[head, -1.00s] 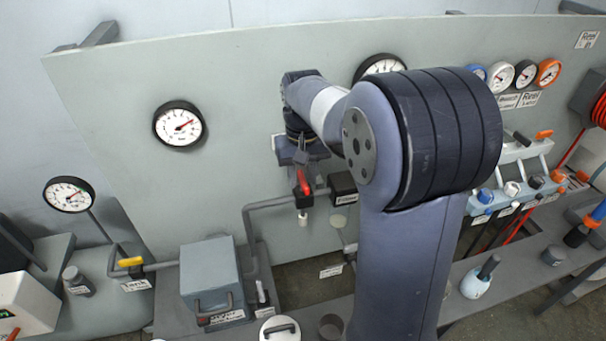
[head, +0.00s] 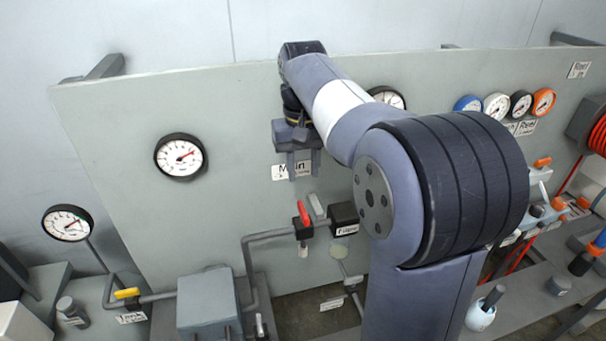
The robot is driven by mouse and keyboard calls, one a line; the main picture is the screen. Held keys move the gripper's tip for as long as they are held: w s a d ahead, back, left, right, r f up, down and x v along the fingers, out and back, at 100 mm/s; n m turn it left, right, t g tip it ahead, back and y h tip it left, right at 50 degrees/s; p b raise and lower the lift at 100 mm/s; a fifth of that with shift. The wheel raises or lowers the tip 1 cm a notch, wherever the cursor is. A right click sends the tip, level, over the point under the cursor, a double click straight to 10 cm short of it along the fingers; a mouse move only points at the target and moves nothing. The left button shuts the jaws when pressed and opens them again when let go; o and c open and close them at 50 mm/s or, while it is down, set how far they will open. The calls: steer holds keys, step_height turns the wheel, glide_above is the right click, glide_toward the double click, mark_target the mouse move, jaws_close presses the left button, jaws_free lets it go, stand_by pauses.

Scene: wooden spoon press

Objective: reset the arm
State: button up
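My arm comes up from the lower right, and my gripper (head: 304,172) hangs at its end in front of the grey panel, fingers pointing down. The two fingers are apart with a gap between them, and nothing shows in the gap. They partly cover a "Main" label (head: 279,173). The red-handled valve (head: 304,215) stands below the fingertips, apart from them in the picture. My arm hides part of the panel's right half.
A pressure gauge (head: 180,157) is on the panel to the left. A black filter block (head: 344,219) sits beside the red valve. A grey box (head: 207,302) and a yellow-handled valve (head: 127,293) are at lower left. Several gauges and a hose reel (head: 590,125) are at right.

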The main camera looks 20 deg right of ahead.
mark_target(303, 209)
step_height(303, 209, down, 11)
steer(key=shift+f, duration=0.1)
stand_by(0.6)
steer(key=shift+r+n, duration=0.2)
steer(key=shift+n, duration=0.1)
